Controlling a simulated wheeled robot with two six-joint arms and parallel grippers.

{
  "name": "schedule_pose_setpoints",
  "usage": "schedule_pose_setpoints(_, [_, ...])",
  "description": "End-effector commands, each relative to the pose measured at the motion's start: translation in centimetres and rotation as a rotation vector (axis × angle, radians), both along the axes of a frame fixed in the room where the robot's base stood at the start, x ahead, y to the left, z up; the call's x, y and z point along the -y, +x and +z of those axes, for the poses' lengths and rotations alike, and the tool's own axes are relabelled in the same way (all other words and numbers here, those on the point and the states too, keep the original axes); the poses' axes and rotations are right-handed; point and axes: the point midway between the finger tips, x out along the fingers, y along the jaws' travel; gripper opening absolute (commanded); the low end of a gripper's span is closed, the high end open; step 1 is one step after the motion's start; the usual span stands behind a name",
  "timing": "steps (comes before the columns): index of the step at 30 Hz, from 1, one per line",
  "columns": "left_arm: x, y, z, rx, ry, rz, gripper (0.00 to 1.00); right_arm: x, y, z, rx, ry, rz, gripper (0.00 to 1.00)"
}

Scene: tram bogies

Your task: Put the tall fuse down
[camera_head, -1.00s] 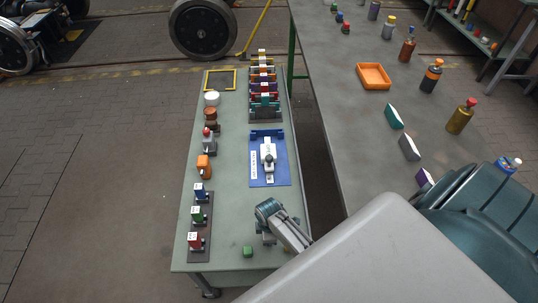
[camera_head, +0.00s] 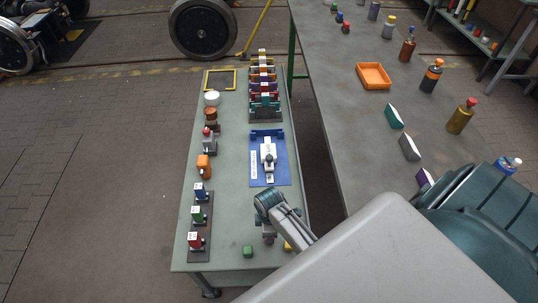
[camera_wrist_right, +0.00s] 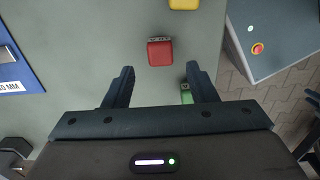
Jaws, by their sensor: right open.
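In the right wrist view a red block (camera_wrist_right: 160,53) with a pale marked edge stands on the grey-green bench top. It is centred just beyond the gap between my right gripper's fingertips (camera_wrist_right: 160,72). The fingers are apart, with nothing between them. A yellow block (camera_wrist_right: 184,4) and a green block (camera_wrist_right: 187,96) are nearby; the right finger partly covers the green one. I cannot tell by looks which is the tall fuse. In the head view my right gripper (camera_head: 268,239) is over the bench's near end, and the red block is hidden. My left gripper is out of view.
A blue mat (camera_head: 283,176) with a grey-white device lies farther up the bench (camera_head: 230,150). A rack of coloured parts (camera_head: 264,117) stands beyond it. Red, green and blue pieces stand on a dark strip (camera_head: 199,256) at left. A second table (camera_head: 350,130) is at right.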

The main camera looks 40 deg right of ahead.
Motion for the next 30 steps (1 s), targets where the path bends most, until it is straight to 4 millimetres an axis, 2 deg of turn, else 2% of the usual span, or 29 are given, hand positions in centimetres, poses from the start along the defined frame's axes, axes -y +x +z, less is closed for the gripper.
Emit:
schedule_pose_setpoints(1, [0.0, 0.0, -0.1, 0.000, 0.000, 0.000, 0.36, 0.0, 0.1, 1.1, 0.004, 0.000, 0.000, 0.52])
schedule_pose_setpoints(6, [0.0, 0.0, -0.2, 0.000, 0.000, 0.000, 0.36, 0.0, 0.0, 4.1, 0.002, 0.000, 0.000, 0.52])
schedule_pose_setpoints(11, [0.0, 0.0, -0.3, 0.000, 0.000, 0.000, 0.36, 0.0, 0.0, 5.6, -0.001, -0.001, 0.000, 0.52])
schedule_pose_setpoints(30, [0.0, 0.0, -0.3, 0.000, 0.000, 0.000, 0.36, 0.0, 0.0, 6.0, -0.001, 0.000, 0.000, 0.52])
